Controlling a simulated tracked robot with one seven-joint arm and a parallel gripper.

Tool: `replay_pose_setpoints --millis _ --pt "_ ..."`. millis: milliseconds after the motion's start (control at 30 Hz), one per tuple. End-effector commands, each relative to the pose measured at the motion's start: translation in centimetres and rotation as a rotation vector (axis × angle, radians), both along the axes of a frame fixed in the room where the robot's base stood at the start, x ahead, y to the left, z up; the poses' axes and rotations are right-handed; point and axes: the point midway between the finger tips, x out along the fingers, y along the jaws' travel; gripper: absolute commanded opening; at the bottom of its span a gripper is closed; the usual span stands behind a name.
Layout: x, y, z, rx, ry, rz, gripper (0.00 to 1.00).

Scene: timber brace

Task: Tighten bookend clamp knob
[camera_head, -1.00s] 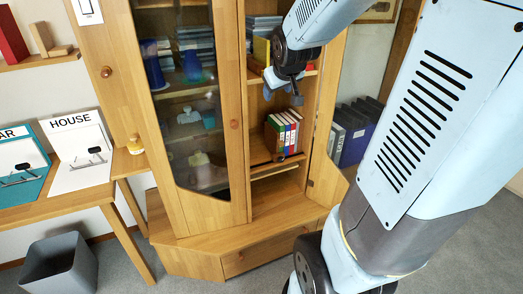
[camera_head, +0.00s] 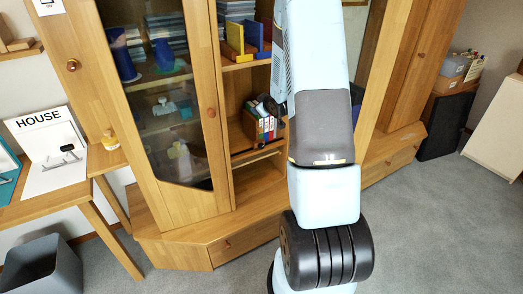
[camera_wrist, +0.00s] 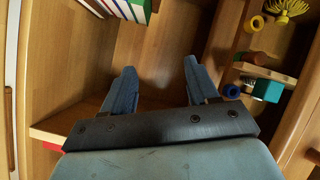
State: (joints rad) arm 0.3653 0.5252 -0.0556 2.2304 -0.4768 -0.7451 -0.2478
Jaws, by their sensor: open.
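Several upright books (camera_head: 264,129) with white, red, blue and green spines stand on a middle shelf of the open wooden cabinet. A brown wooden bookend piece (camera_head: 248,124) stands at their left. My arm covers the area to their right, and the clamp knob cannot be made out. In the wrist view my gripper (camera_wrist: 160,68) is open and empty, its two blue-grey fingers wide apart above bare wood. The lower ends of the books (camera_wrist: 118,8) show at the top left of that view, apart from the fingers.
A glass cabinet door (camera_head: 160,85) stands left of the open shelves. Blue and yellow bookends (camera_head: 236,40) sit on the shelf above. Small coloured items (camera_wrist: 262,88) lie on a ledge at the right in the wrist view. A desk and grey bin (camera_head: 50,265) are at left.

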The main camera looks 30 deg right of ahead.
Motion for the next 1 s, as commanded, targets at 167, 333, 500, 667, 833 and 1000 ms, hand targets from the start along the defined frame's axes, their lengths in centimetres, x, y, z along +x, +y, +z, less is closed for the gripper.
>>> replay_pose_setpoints --millis 167,333,500,667,833,1000 --pt "0.5 -1.8 -5.5 0.009 -0.062 0.034 0.59" --pt "0.2 -3.0 -10.3 0.027 -0.134 0.062 0.59" --pt "-1.0 -3.9 -15.1 0.050 -0.212 0.081 0.59" --pt "-2.8 -4.4 -19.4 0.078 -0.290 0.088 0.59" --pt "-5.2 -4.6 -23.4 0.110 -0.375 0.084 0.59" --pt "-7.3 -4.7 -26.0 0.134 -0.443 0.071 0.59"
